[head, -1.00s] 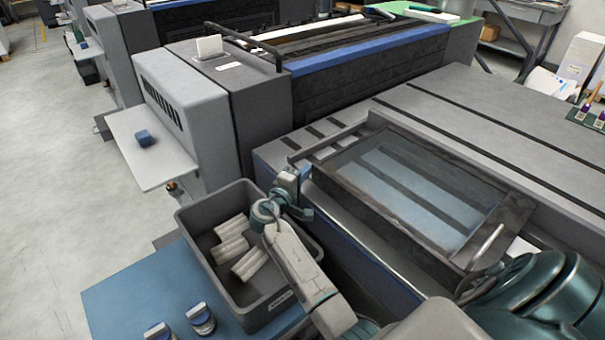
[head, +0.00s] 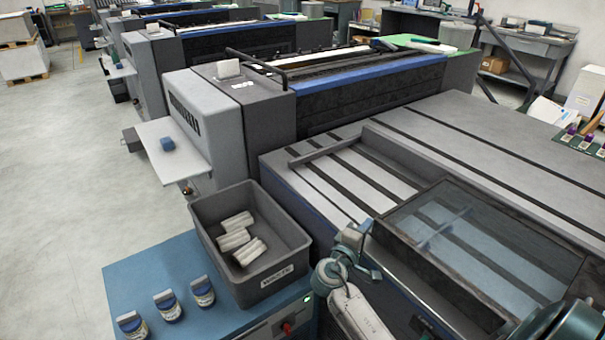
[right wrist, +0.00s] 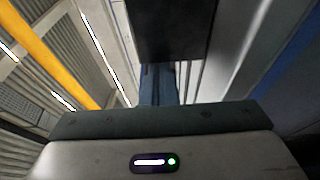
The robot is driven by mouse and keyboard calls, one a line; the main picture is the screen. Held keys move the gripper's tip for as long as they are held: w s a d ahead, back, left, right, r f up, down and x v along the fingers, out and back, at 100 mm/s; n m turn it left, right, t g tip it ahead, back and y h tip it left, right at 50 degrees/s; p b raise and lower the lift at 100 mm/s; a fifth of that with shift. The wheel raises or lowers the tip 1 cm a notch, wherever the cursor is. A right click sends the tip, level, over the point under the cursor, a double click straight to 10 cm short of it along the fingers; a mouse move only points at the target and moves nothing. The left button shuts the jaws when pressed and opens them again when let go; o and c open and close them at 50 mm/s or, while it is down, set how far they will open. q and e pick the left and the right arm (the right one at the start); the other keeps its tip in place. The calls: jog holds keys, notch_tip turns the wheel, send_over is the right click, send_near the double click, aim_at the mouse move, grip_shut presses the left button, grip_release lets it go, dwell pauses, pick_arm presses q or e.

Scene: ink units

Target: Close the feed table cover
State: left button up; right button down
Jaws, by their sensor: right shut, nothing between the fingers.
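The feed table cover (head: 470,240) is a dark frame with a clear pane in the head view. It lies over the right part of the feed table, whose slatted bed (head: 352,170) shows bare on the left. Dark slats show through the pane. My right gripper (head: 353,236) is shut and empty, beside the cover's left near corner; I cannot tell whether it touches the frame. In the right wrist view, the shut fingers (right wrist: 159,84) show below a dark block, which I cannot identify. My left gripper is not in view.
A grey bin (head: 213,232) with several pale rolls stands on a blue cabinet (head: 150,262) left of my arm. Several small jars (head: 166,304) stand at its front. A printing unit (head: 240,110) rises behind the table.

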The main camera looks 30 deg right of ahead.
aim_at(384, 234)
jog(key=s, duration=0.4)
jog(key=shift+s+d+p, duration=0.2)
jog(key=shift+s+p, duration=0.05)
jog(key=shift+p, duration=0.05)
jog(key=shift+s, duration=0.4)
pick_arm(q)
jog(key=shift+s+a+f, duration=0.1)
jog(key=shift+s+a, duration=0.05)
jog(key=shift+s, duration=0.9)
pick_arm(e)
jog(key=shift+f, duration=0.1)
